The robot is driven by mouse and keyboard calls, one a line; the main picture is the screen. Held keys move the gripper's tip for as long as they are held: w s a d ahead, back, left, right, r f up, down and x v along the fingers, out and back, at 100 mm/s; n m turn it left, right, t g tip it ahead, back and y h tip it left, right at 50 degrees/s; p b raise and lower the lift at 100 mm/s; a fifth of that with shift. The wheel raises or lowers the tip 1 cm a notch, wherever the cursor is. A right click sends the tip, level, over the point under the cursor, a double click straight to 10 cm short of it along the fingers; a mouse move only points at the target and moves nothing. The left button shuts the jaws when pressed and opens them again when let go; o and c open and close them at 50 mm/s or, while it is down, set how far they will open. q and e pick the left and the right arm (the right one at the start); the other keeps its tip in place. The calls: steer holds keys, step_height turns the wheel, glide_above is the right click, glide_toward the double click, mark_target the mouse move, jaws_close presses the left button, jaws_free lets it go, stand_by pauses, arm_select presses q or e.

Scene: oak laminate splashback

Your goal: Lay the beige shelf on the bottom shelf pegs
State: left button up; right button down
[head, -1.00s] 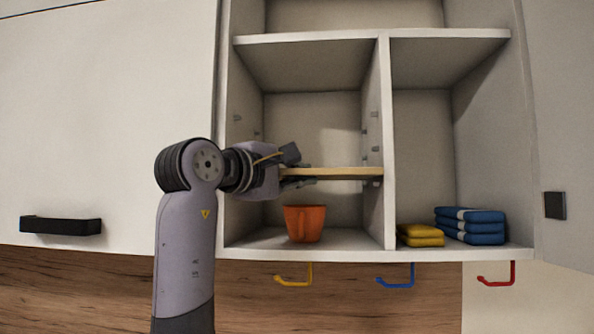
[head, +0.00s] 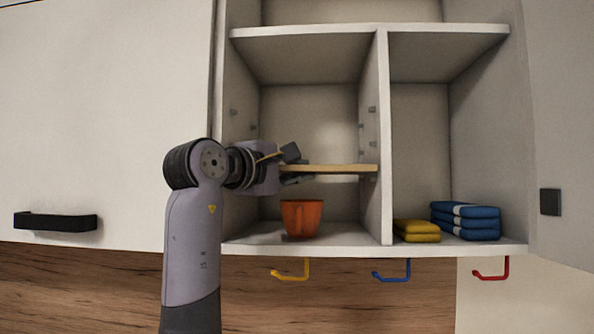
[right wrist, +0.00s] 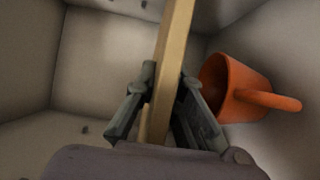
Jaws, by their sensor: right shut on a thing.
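The beige shelf (head: 335,168) is a thin board inside the left compartment of the cabinet, roughly level in the head view. My right gripper (head: 294,166) is shut on its left part; the right wrist view shows the fingers on both sides of the shelf (right wrist: 174,50). The shelf's right end is close to the divider, but I cannot tell whether it touches. Small grey shelf pegs (head: 372,109) show on the divider above the shelf, and others on the left wall (head: 233,112). Pegs at or under the shelf are hidden. My left gripper is not in view.
An orange mug (head: 301,219) stands on the compartment floor below the shelf. Yellow cloths (head: 416,231) and blue cloths (head: 466,221) lie in the right compartment. Colored hooks (head: 392,272) hang underneath. The space above the shelf is clear.

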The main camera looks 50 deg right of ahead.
steer(key=shift+f, duration=0.35)
stand_by(1.2)
steer(key=c, duration=1.6)
jaws_free()
steer(key=shift+s+a, duration=0.1)
steer(key=shift+f, duration=0.15)
steer(key=s+a, duration=0.1)
steer(key=a, duration=1)
steer(key=shift+s+a, duration=0.35)
steer(key=shift+a, duration=0.05)
